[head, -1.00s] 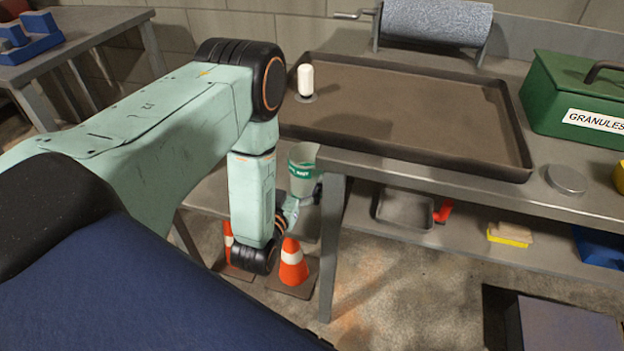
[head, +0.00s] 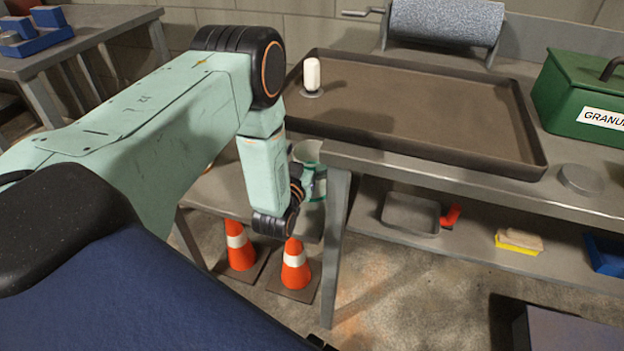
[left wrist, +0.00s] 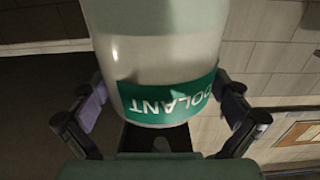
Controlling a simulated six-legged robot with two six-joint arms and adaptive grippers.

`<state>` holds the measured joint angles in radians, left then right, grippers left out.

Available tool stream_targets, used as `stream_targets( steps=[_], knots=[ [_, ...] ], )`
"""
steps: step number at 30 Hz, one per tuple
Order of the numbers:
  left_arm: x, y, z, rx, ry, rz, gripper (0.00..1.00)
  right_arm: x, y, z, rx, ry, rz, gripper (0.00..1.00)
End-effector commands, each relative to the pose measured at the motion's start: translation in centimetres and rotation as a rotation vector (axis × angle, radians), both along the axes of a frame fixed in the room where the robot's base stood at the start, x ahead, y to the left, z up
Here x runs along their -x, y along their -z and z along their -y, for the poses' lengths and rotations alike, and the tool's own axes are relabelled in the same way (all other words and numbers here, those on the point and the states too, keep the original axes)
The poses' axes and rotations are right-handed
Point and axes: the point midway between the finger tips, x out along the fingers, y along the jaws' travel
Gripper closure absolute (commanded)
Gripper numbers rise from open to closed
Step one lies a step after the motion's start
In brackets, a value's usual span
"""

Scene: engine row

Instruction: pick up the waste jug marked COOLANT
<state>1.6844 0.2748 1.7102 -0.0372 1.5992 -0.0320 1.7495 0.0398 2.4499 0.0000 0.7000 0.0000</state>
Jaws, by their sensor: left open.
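The waste jug (left wrist: 160,60) fills the middle of the left wrist view, pale and translucent, with a green label band showing "OLANT" upside down. In the head view the jug (head: 309,153) stands at the lower bench's right end, beside the tall bench's leg, partly hidden by my arm. My left gripper (left wrist: 162,108) is open, with one finger on each side of the jug's labelled end. I cannot tell whether the fingers touch it. In the head view the left gripper (head: 308,182) is small and overlaps the jug. My right gripper is not in view.
Two orange cones (head: 295,265) stand on the floor below. The tall bench (head: 400,170) bears a dark tray (head: 430,110) with a white bottle (head: 312,75), and a green granules box (head: 580,95). Its lower shelf holds a metal pan (head: 410,213) and a sponge (head: 520,240).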

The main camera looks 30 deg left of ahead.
Motion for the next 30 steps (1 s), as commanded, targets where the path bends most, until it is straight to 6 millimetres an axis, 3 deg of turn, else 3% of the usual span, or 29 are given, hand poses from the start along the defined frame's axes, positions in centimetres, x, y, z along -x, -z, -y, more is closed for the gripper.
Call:
stream_targets(
  steps=[5, 30],
  knots=[
    [-0.06, -0.08, 0.15, 0.000, 0.001, 0.000, 0.00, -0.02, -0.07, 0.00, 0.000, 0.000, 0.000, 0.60],
    [-0.01, -0.06, 0.16, 0.000, 0.000, 0.000, 0.71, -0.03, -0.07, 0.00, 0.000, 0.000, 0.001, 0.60]
  ],
)
